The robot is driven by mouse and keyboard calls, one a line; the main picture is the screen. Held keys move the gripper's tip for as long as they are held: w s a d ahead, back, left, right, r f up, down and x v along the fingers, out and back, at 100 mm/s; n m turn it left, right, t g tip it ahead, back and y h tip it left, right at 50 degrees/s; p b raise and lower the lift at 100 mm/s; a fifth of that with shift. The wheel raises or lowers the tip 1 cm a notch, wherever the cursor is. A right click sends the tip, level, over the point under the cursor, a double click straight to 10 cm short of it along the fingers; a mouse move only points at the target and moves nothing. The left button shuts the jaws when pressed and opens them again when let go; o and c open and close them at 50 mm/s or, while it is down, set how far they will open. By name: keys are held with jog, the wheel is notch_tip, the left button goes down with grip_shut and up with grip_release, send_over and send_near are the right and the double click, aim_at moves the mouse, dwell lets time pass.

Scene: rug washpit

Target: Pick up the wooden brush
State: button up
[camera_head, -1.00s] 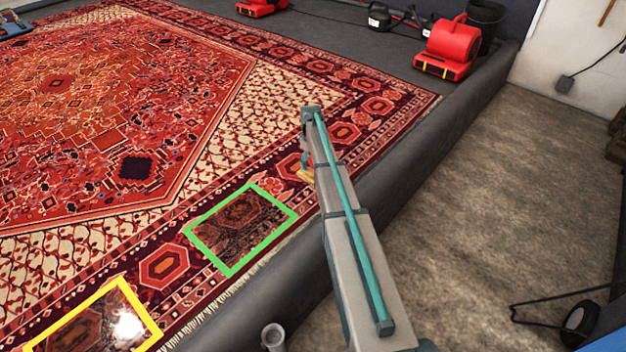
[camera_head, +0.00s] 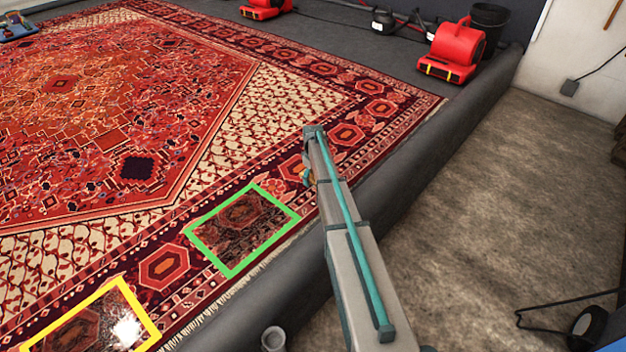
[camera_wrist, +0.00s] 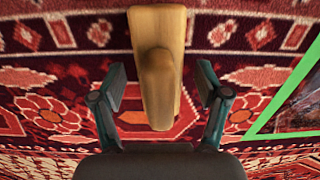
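The wooden brush (camera_wrist: 158,70) is a tan wooden block with a rounded raised grip, lying on the patterned rug (camera_wrist: 60,75) in the wrist view. My gripper (camera_wrist: 160,88) is open, with one finger on each side of the brush. A narrow gap shows between the brush and each finger. In the head view my gripper (camera_head: 309,178) is low over the rug's border, partly behind my arm. The brush is nearly hidden there. Its bristles cannot be seen.
A green taped frame (camera_head: 222,272) lies on the rug left of my gripper, and a yellow one (camera_head: 143,308) lies nearer. A dark padded rim (camera_head: 420,160) borders the pit on the right. Red blowers (camera_head: 455,52) stand at the back.

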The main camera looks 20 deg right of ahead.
jog(key=c, duration=1.3)
jog(key=shift+o, duration=0.2)
jog(key=shift+r, duration=0.1)
jog(key=shift+r, duration=0.45)
notch_tip(320, 180, up, 2)
jog(key=shift+r+p, duration=0.15)
jog(key=shift+p, duration=0.5)
jog(key=s+a+r+p, duration=0.2)
jog(key=s+a+r, duration=0.7)
jog(key=a, duration=0.1)
jog(key=shift+s+a+r+p, duration=0.2)
jog(key=shift+r+p, duration=0.15)
